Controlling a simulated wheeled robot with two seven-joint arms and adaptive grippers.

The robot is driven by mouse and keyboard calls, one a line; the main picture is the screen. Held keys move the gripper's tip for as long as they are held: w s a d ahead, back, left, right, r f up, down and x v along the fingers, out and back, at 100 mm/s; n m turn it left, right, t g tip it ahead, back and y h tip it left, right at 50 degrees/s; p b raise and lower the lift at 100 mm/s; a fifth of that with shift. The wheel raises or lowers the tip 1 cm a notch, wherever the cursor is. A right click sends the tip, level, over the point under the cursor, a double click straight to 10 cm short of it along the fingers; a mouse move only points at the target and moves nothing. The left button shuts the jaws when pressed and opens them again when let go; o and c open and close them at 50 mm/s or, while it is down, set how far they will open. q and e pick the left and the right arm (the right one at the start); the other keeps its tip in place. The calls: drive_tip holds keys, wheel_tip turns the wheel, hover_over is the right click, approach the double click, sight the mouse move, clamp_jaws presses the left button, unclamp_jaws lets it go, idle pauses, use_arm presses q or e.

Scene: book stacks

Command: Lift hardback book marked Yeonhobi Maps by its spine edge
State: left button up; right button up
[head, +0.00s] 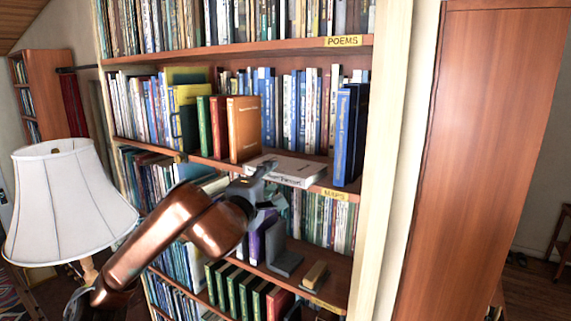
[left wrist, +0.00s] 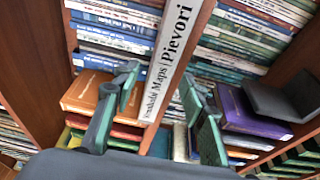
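The Yeonhobi Maps book (head: 292,171) is a white hardback lying flat on the middle shelf, its spine facing out at the shelf's front. In the left wrist view its white spine (left wrist: 168,55) reads "Yeonhobi Maps" and "Pievori" and runs up the picture. My left gripper (head: 266,168) is at the left end of this spine in the head view. In the left wrist view its two green-padded fingers (left wrist: 160,82) are spread, one on each side of the spine. I cannot tell whether they touch the book. My right gripper is not in view.
An orange book (head: 244,128) stands left of the white book, and blue books (head: 349,135) stand at its right. The shelf edge carries a yellow MAPS label (head: 335,193). A purple book (head: 274,240) and a grey bookend are on the shelf below. A white lamp (head: 70,205) stands at left.

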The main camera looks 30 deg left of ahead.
use_arm(q)
drive_tip(key=shift+w+a, duration=0.2)
drive_tip(key=shift+w, duration=0.8)
drive_tip(key=shift+s, duration=0.15)
drive_tip(key=shift+c, duration=0.2)
drive_tip(key=shift+c, duration=0.8)
clamp_jaws()
